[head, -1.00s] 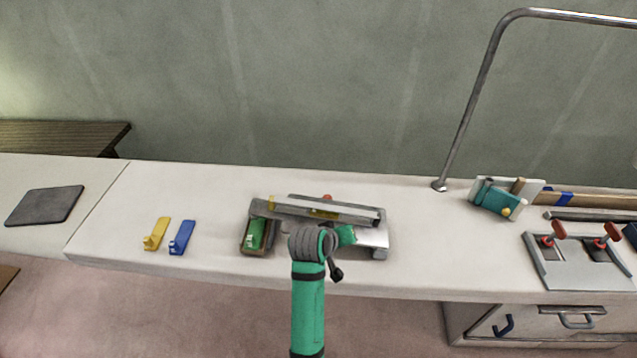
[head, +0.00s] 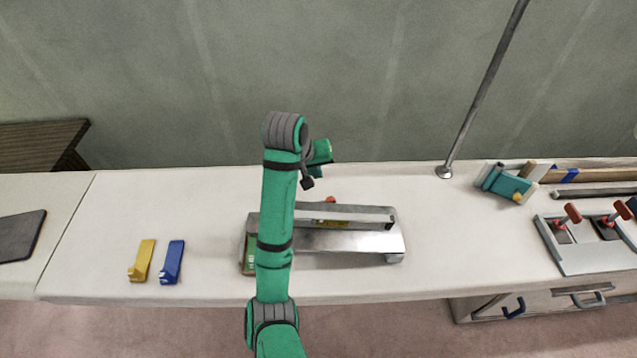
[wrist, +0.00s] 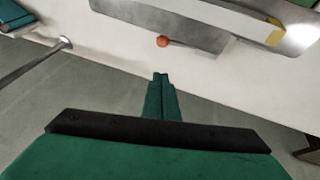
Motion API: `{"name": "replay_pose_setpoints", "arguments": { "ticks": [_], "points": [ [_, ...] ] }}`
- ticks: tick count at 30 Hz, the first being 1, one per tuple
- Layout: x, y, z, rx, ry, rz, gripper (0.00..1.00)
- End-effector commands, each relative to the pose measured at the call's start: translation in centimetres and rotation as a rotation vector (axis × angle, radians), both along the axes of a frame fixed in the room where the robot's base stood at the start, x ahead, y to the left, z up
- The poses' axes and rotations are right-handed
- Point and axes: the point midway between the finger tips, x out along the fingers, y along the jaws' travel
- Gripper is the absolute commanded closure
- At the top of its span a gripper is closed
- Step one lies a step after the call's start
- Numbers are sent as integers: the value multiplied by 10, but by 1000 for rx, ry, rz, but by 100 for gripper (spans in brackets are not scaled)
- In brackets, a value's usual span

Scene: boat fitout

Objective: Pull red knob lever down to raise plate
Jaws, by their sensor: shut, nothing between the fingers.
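A metal press-like device (head: 350,241) with a long grey bar along its back and a shiny flat plate in front stands on the white bench. The red knob (head: 331,199) shows just behind the bar in the head view. In the wrist view the red knob (wrist: 162,41) sits beside the device's metal edge. My gripper (wrist: 160,76) is shut and empty, its green fingertips pointing toward the knob and apart from it in the picture. The lever below the knob is hidden. In the head view my arm covers the device's left part.
A yellow clip (head: 142,261) and a blue clip (head: 172,262) lie to the left. A metal pole (head: 480,95) rises at the back right, near a teal block (head: 506,184). A plate with red-handled clamps (head: 590,244) is at far right. Bench between device and pole is clear.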

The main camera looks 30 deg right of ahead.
Motion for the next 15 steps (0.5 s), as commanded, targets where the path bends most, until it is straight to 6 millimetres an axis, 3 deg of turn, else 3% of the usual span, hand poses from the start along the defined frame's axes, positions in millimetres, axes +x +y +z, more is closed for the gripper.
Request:
{"name": "replay_pose_setpoints", "arguments": {
  "ticks": [15],
  "points": [
    [3,-13,-22,0,3,-5,100]
  ]
}}
